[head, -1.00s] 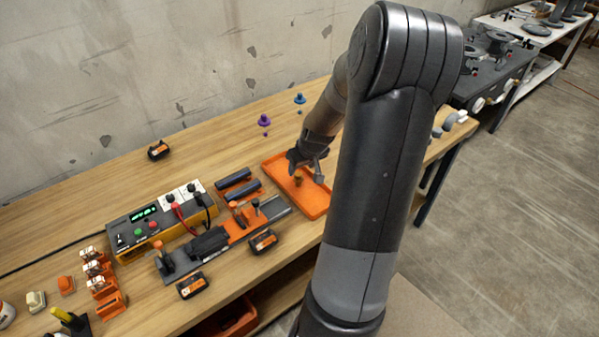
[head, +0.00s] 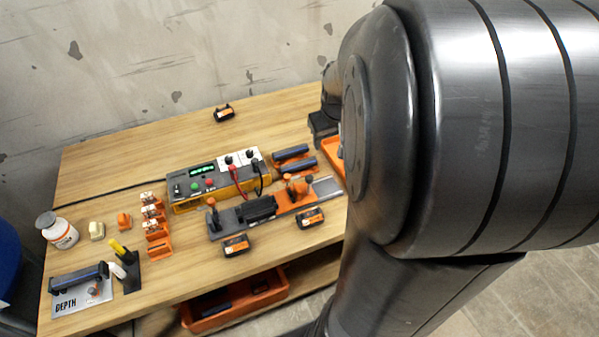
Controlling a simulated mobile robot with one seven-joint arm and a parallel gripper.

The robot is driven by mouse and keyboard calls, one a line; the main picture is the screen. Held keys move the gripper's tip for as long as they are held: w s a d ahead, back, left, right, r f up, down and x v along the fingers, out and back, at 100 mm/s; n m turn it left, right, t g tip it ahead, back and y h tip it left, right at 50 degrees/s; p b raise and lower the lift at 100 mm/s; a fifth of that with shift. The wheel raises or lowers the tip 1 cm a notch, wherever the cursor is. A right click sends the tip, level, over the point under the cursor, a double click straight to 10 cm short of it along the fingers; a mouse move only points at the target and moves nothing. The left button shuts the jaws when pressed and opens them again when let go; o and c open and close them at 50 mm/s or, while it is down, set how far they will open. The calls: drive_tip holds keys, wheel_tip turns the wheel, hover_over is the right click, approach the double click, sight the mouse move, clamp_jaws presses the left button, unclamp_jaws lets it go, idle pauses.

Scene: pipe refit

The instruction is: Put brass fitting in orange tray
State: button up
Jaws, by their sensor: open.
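The orange tray (head: 341,146) shows only as a thin strip of its left side at the right of the bench, because my arm covers the rest. The brass fitting is not visible; the tray's inside is hidden behind my arm. My gripper (head: 323,125) is partly seen as a dark shape at the tray's left back edge, and its fingertips cannot be made out clearly. It is open, and nothing is seen held in it.
A power supply (head: 205,183) with cables stands mid-bench. Dark orange-trimmed bars (head: 292,153) lie left of the tray, near a fixture (head: 262,208). An orange bin (head: 235,304) sits below. The bench's back left is clear.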

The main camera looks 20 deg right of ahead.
drive_tip(key=s+a+r, duration=0.4)
drive_tip(key=s+a, duration=0.3)
drive_tip(key=s+a+r+t+y, duration=0.1)
drive_tip(key=s+a+r, duration=0.4)
drive_tip(key=s+a, duration=0.3)
drive_tip(key=shift+n+t, duration=0.3)
